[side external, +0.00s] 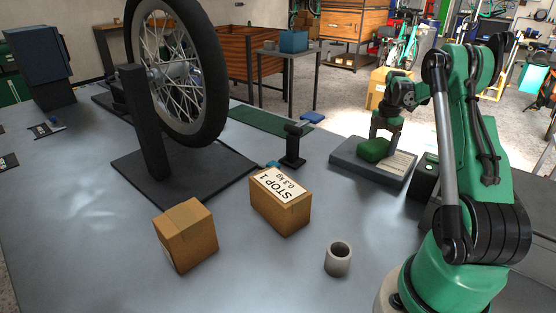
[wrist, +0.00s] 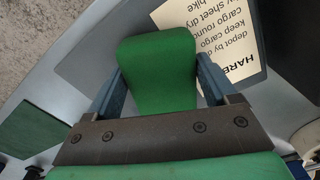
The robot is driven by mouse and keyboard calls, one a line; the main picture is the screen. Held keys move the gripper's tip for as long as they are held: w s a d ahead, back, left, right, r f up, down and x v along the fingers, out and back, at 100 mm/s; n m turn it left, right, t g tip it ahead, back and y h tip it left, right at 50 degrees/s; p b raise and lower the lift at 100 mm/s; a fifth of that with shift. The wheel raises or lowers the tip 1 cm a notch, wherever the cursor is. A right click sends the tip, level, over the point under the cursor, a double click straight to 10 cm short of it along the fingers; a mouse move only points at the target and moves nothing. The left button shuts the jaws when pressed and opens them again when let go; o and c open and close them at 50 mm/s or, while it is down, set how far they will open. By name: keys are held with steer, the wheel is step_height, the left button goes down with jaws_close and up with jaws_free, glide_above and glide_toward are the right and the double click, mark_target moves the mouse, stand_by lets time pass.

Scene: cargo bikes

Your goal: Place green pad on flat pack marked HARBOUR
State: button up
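The green pad (side external: 374,149) is at the flat pack, over the left part of its top. I cannot tell whether its underside touches the pack. The flat pack (side external: 346,156) is a low grey slab with a printed sheet (side external: 401,165) on its right side. In the wrist view the sheet (wrist: 215,30) shows upside-down print starting "HARB", partly cut off by a finger. My gripper (side external: 381,136) points down at the pad. In the wrist view its two blue-grey fingers lie against opposite sides of the pad (wrist: 158,65), with no clear gap.
A carton marked STOP 1 (side external: 281,204), a plain carton (side external: 186,236) and a grey cup (side external: 338,259) stand nearer the camera. A black post (side external: 292,147) stands left of the pack. A wheel on a stand (side external: 150,130) rises farther left. A dark box (side external: 425,177) is close right of the pack.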

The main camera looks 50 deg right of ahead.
mark_target(381, 142)
steer(key=shift+o, duration=1.2)
steer(key=shift+r, duration=0.1)
step_height(381, 142, up, 12)
steer(key=w+a+r+m+h, duration=0.1)
steer(key=w+a+r+m, duration=0.1)
steer(key=w+a, duration=0.4)
steer(key=w+a+m+t, duration=0.2)
steer(key=a+m+t, duration=0.3)
steer(key=a, duration=1.5)
steer(key=s+a+f+m, duration=0.1)
steer(key=a+m, duration=0.1)
steer(key=a, duration=0.1)
steer(key=s+a+f+m+t, duration=0.1)
steer(key=a+m, duration=0.1)
steer(key=a, duration=0.2)
steer(key=s+a+f+m+t, duration=0.1)
steer(key=s+a+f, duration=0.1)
steer(key=a, duration=0.1)
steer(key=shift+a+m+y, duration=0.2)
steer(key=shift+m+y, duration=0.2)
steer(key=shift+s+a+f+m, duration=0.2)
steer(key=shift+a+m, duration=0.1)
steer(key=shift+a, duration=0.1)
